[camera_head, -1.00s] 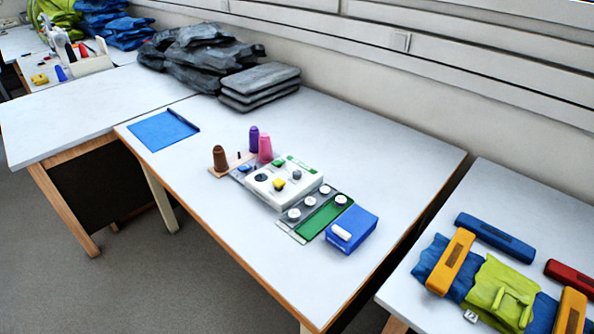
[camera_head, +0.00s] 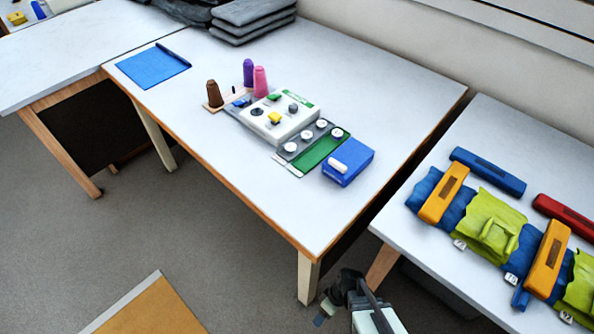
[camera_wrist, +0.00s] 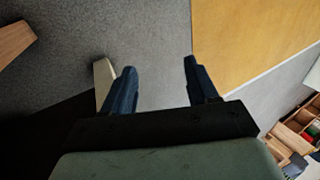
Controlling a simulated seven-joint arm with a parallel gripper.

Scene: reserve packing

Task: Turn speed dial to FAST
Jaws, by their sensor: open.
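A white control unit (camera_head: 281,117) stands on the middle table. On its top are a dark round knob (camera_head: 257,112), a yellow knob (camera_head: 274,118), a grey knob (camera_head: 293,108) and a green knob (camera_head: 274,97). I cannot read their labels, so I cannot tell which one is the speed dial or where it points. My gripper is low at the bottom edge of the head view, in front of the table and well apart from the unit. In the wrist view my gripper (camera_wrist: 160,66) is open and empty, its two dark fingers spread over the grey floor.
Brown (camera_head: 214,94), purple and pink thread cones stand behind the unit's left. A green-and-grey strip with white round pieces and a blue box (camera_head: 348,162) sit at its right. A blue sheet (camera_head: 150,66) lies at left. The table's front edge lies between my gripper and the unit.

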